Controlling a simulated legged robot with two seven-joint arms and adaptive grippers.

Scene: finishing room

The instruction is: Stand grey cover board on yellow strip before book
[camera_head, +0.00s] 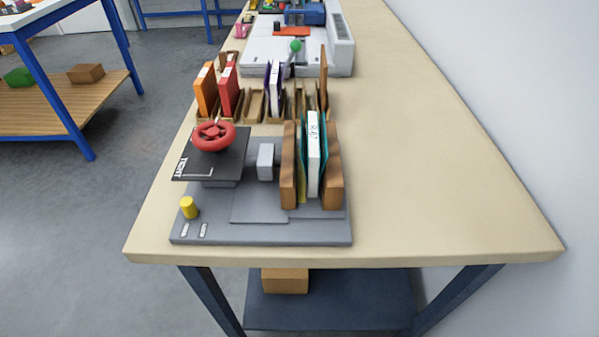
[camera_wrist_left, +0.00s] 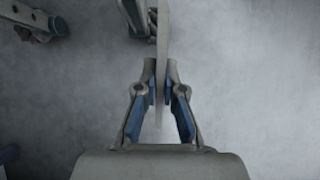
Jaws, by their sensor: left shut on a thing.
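My left gripper (camera_wrist_left: 161,88) is shut on a thin grey board (camera_wrist_left: 162,35), seen edge-on in the left wrist view and reaching up out of the frame. I take it for the cover board. Neither gripper shows in the head view. There, a white book (camera_head: 313,155) with a printed spine stands upright between teal sheets (camera_head: 323,150) and two wooden blocks, the left block (camera_head: 288,170) and the right block (camera_head: 333,175). A narrow yellow strip (camera_head: 302,190) shows low between the left block and the book; most of it is hidden.
The grey base (camera_head: 260,234) also carries a red handwheel (camera_head: 214,134) over a dark plate, a light grey block (camera_head: 265,160) and a yellow cylinder (camera_head: 188,207). Behind stand wooden racks with orange and red books (camera_head: 229,90). The table (camera_head: 430,180) is clear at right, beside a wall.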

